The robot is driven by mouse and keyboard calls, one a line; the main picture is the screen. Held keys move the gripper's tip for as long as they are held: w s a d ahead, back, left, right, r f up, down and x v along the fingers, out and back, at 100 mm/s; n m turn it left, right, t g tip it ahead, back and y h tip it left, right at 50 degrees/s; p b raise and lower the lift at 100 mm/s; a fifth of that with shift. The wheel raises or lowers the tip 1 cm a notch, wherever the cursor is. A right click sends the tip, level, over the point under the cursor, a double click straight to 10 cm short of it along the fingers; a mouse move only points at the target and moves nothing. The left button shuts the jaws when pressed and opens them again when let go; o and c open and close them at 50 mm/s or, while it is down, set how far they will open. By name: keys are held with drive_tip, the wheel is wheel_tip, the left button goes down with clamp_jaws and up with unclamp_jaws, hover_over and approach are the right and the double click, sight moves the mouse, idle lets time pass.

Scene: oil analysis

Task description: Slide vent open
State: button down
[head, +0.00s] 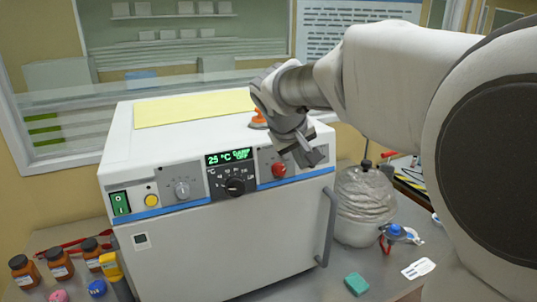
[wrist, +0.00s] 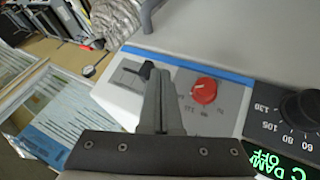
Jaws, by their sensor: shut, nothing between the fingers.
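The vent slider is on a grey plate (wrist: 127,72) at the end of the oven's front panel. Its small dark knob (wrist: 147,70) shows in the wrist view, right at my fingertips. My gripper (wrist: 160,78) is shut and empty, with its tips over the plate beside the knob. I cannot tell whether they touch it. In the head view my gripper (head: 312,157) is in front of the right end of the panel and hides most of the slider. The white oven (head: 215,245) stands on the bench with its door shut. Its green display (head: 229,157) reads 25 °C and "DAMP OFF".
A red knob (head: 278,170) and black dial (head: 235,187) sit left of the slider. The door handle (head: 328,230) juts out below. A plastic-wrapped jar (head: 365,205) stands right of the oven. Brown bottles (head: 58,264) are at lower left. A yellow sheet (head: 195,108) lies on top.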

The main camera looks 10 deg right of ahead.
sight(323, 153)
drive_tip(key=shift+d, duration=0.1)
drive_tip(key=shift+w+d, duration=0.25)
drive_tip(key=shift+d, duration=0.55)
drive_tip(key=shift+w+d, duration=0.25)
drive_tip(key=shift+d, duration=0.6)
drive_tip(key=shift+w+d, duration=0.25)
drive_tip(key=shift+d, duration=0.55)
drive_tip(key=shift+r, duration=0.1)
drive_tip(key=shift+r, duration=0.15)
